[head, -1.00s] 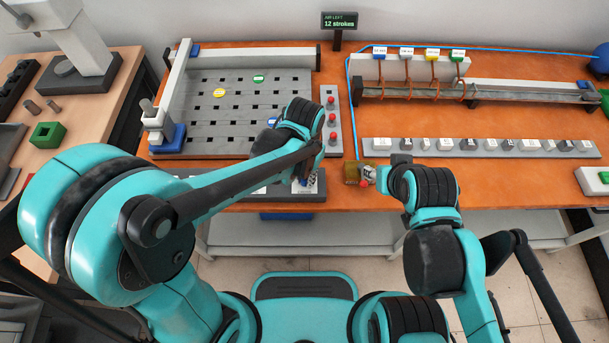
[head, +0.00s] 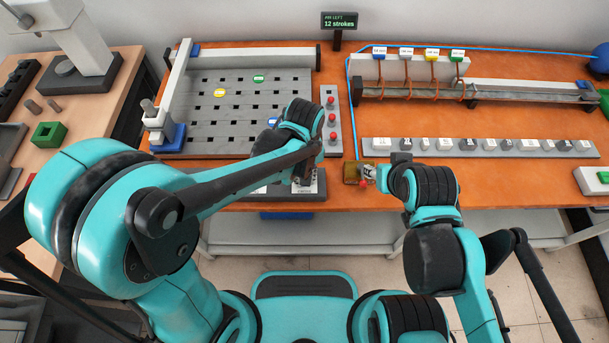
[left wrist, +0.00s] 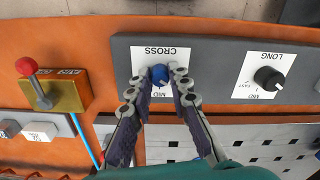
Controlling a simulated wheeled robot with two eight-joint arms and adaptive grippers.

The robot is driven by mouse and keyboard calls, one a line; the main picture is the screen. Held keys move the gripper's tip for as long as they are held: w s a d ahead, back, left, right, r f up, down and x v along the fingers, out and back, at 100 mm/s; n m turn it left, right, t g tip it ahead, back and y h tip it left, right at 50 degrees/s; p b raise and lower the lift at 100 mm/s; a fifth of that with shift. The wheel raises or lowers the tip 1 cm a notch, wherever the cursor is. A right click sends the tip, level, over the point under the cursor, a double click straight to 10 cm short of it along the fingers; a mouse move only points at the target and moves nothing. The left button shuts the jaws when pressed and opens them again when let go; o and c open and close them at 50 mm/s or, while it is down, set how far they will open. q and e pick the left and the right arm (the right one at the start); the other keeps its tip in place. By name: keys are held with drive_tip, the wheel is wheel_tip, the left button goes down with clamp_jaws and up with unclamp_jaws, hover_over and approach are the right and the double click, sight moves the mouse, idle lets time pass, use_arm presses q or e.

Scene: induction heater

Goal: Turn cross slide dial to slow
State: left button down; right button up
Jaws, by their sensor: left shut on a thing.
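The cross slide dial is a blue knob (left wrist: 159,75) on a white plate (left wrist: 143,58) marked CROSS, with MID at its edge, upside down in the left wrist view. My left gripper (left wrist: 168,78) is shut on this knob, one finger on each side. The knob's pointer is too small to read. In the head view my left gripper (head: 306,180) is at the right end of the dark control panel (head: 258,194), and the arm hides the knob there.
A black LONG dial (left wrist: 269,78) sits on the same panel. Beside the panel is a red-knobbed lever (left wrist: 36,85) on a brass base (left wrist: 65,92). Red buttons (head: 332,120) stand on a grey strip behind.

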idle(0.3)
use_arm(q)
drive_tip(key=c, duration=1.4)
unclamp_jaws()
drive_tip(key=shift+r, duration=0.1)
wheel_tip(320, 180, up, 12)
drive_tip(key=shift+f, duration=0.1)
drive_tip(key=s+a+m+t, duration=0.1)
drive_tip(key=a+t, duration=0.1)
drive_tip(key=a, duration=0.4)
drive_tip(key=s+a+m+t, duration=0.1)
drive_tip(key=s+a+t, duration=0.1)
drive_tip(key=a, duration=0.4)
drive_tip(key=s+a+t, duration=0.1)
drive_tip(key=a+t, duration=0.2)
drive_tip(key=a, duration=0.3)
drive_tip(key=shift+s+m, duration=0.35)
drive_tip(key=shift+m, duration=0.05)
